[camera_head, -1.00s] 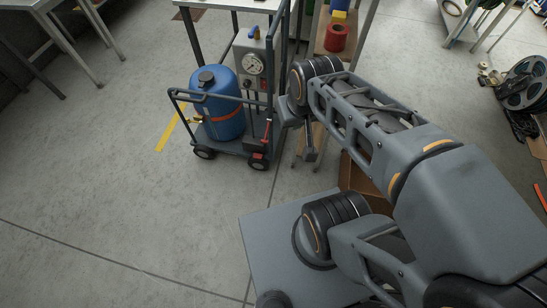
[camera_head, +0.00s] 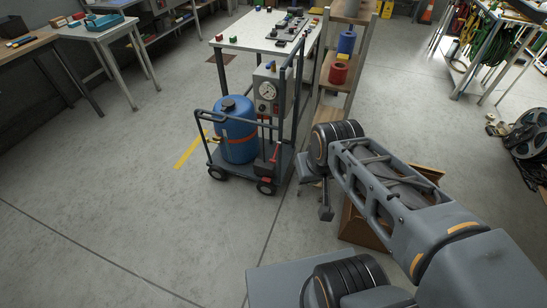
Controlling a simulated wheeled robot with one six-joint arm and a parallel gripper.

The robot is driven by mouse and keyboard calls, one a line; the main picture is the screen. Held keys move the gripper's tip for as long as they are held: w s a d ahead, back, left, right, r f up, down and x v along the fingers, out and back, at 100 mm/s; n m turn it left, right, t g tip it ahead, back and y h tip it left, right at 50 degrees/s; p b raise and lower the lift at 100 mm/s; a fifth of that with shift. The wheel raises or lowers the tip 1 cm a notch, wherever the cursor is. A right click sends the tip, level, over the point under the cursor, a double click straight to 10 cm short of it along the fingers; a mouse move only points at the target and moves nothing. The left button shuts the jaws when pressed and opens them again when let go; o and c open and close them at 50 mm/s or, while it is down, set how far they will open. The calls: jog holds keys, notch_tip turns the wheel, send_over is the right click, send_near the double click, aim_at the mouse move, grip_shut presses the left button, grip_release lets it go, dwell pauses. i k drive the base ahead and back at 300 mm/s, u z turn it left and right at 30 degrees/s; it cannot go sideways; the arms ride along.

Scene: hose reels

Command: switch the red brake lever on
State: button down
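A blue tank (camera_head: 236,135) with an orange band stands on a dark wheeled cart (camera_head: 240,170). A small lever with a red handle (camera_head: 275,153) stands at the cart's front right corner, above a wheel with a red part (camera_head: 266,181); this looks like the brake lever. Its exact setting is too small to tell. My gripper (camera_head: 325,212) shows only as a small dark piece hanging below the arm's end, to the right of the cart and apart from the lever. Its fingers cannot be made out.
A table (camera_head: 258,30) with coloured buttons stands behind the cart. A shelf (camera_head: 333,84) with red and blue spools stands right of it. A cardboard box (camera_head: 362,228) lies beneath my arm. The floor in front and left of the cart is clear.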

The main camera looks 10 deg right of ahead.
aim_at(272, 160)
jog(key=u, duration=0.7)
jog(key=i, duration=1.1)
jog(key=z, duration=0.25)
